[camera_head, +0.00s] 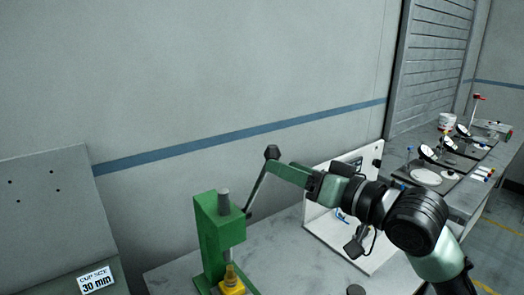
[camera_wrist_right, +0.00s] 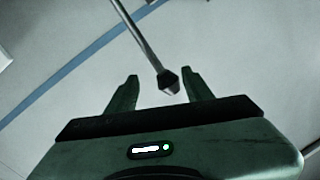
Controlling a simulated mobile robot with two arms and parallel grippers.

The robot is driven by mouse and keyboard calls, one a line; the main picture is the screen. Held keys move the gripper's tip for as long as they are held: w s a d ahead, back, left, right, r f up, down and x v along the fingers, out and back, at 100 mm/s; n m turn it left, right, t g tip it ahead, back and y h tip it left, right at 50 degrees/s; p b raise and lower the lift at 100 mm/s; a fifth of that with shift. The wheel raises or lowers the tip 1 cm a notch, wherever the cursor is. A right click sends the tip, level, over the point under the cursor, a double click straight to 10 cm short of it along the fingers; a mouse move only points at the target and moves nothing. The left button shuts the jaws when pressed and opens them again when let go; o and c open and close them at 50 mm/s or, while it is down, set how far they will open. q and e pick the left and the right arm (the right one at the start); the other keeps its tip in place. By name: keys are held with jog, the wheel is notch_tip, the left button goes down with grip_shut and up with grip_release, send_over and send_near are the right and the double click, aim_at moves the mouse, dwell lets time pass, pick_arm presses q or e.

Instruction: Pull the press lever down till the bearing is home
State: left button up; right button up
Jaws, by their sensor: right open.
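The green press (camera_head: 219,240) stands on a grey bench, with a grey ram top (camera_head: 223,202) and a yellow piece (camera_head: 232,280) low at its front. I cannot make out the bearing or how deep it sits. The press lever (camera_head: 256,192) slants up to the right and ends in a black knob (camera_head: 272,152). My right gripper (camera_head: 272,167) reaches in from the right and is open at the knob. In the right wrist view, the knob (camera_wrist_right: 168,82) appears between the open fingertips (camera_wrist_right: 160,82), nearer the right one; contact is unclear. My left gripper is out of view.
A white angled stand (camera_head: 325,232) is on the bench right of the press, under my right arm. A grey panel with a "CUP SIZE 30 mm" sign (camera_head: 95,280) is at the left. A side bench (camera_head: 465,195) with several items is at the right. Wall behind.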

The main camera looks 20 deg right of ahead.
notch_tip(320, 180, up, 2)
jog(key=shift+a+y, duration=0.15)
jog(key=shift+y, duration=0.15)
jog(key=p+x, duration=0.3)
jog(key=x, duration=0.3)
jog(key=shift+w, duration=0.25)
jog(key=shift+w+a+f, duration=0.15)
jog(key=shift+w+a, duration=0.2)
jog(key=shift+w, duration=0.05)
grip_shut()
dwell(0.6)
